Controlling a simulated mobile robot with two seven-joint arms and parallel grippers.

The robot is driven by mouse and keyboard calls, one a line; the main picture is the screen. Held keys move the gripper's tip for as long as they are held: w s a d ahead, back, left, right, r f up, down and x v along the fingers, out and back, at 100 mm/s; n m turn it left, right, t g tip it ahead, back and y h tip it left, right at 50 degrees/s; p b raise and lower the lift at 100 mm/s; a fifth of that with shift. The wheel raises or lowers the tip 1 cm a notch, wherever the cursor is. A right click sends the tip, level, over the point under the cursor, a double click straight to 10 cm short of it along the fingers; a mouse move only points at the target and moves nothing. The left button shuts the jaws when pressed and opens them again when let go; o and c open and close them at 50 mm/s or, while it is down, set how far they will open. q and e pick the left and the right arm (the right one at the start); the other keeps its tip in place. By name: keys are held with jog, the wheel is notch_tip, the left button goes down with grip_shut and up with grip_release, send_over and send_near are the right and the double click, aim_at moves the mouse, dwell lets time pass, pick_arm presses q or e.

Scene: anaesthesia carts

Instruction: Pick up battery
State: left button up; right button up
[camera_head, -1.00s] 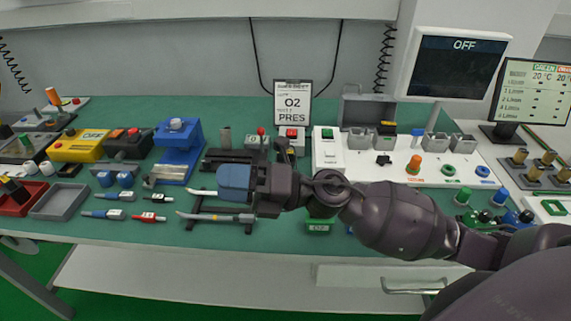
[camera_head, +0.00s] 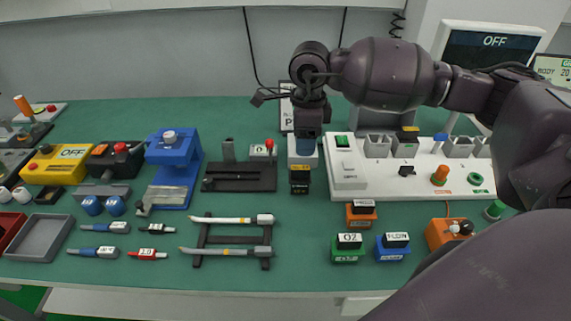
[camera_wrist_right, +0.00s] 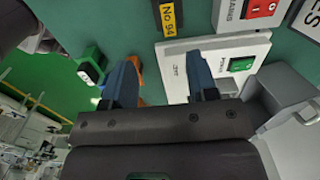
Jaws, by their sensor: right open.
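A small black block with a yellow label (camera_head: 299,181) stands on the green mat, left of the white panel; I take it to be the battery, but cannot be sure. In the right wrist view its label reads "No 94" (camera_wrist_right: 170,17), cut by the top edge. My left gripper is not in view.
The white panel (camera_head: 350,185) with grey holders is close on the right; one holder has a black, yellow-topped piece (camera_head: 408,131). Orange (camera_head: 361,215), green (camera_head: 348,248) and blue (camera_head: 392,248) blocks stand in front. A black stand (camera_head: 240,178) is left. Mat around (camera_head: 300,220) is free.

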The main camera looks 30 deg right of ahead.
aim_at(301, 167)
jog(key=shift+w+d, duration=0.2)
jog(key=shift+w, duration=0.35)
jog(key=shift+f, duration=0.4)
jog(key=f, duration=0.4)
jog(key=shift+s+f, duration=0.1)
jog(key=shift+s, duration=0.1)
jog(key=shift+a+f, duration=0.1)
jog(key=shift+f, duration=0.65)
jog(key=f, duration=0.4)
jog(key=shift+w, duration=0.25)
jog(key=shift+c, duration=0.6)
jog(key=c, duration=0.7)
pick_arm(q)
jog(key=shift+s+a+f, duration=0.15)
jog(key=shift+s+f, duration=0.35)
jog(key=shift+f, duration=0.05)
pick_arm(e)
jog(key=shift+c, duration=0.3)
